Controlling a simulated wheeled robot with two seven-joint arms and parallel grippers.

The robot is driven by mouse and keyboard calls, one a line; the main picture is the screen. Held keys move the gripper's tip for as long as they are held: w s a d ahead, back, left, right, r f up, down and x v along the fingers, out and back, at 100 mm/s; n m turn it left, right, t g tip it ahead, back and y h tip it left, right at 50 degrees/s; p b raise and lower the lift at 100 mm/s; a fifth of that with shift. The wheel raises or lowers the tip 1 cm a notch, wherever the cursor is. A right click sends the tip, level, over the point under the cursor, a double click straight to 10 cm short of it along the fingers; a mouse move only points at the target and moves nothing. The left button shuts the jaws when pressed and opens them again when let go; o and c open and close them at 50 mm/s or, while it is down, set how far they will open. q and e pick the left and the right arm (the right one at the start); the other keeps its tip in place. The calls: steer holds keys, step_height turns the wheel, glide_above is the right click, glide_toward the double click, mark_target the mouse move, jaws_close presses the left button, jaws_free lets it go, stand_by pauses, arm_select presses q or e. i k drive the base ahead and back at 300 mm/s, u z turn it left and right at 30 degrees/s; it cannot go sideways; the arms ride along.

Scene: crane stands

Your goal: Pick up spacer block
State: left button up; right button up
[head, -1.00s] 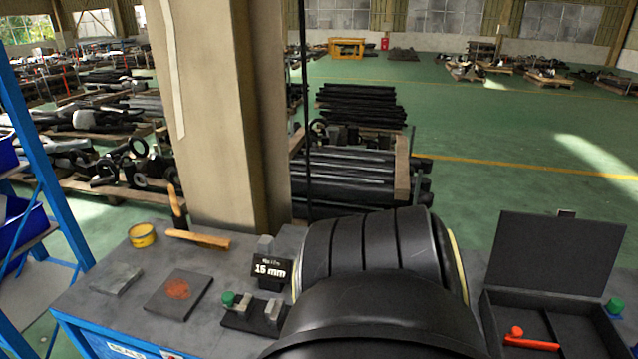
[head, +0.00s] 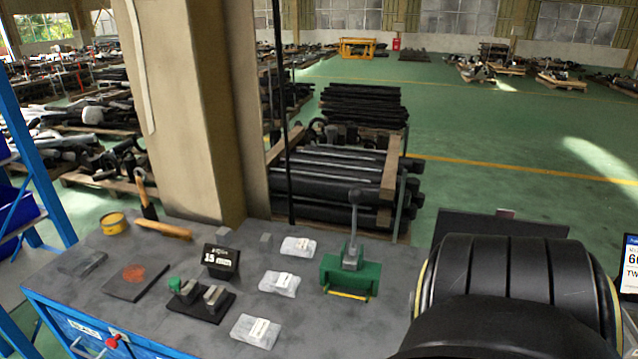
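Another grey block (head: 215,297) sits on a black plate (head: 200,307) beside a green knob (head: 176,284). I cannot tell which of these is the spacer block. A black ribbed link of my arm fills the lower right. Neither gripper is visible.
Several clear bags with white labels (head: 279,284) lie mid-bench. A green lever device (head: 350,275) stands right of them. A hammer (head: 163,229), yellow tin (head: 114,224) and rust-marked plate (head: 134,281) lie at left. A beige pillar (head: 195,110) rises behind the bench.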

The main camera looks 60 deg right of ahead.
mark_target(266, 242)
steer(key=z, duration=0.9)
steer(key=i, duration=0.45)
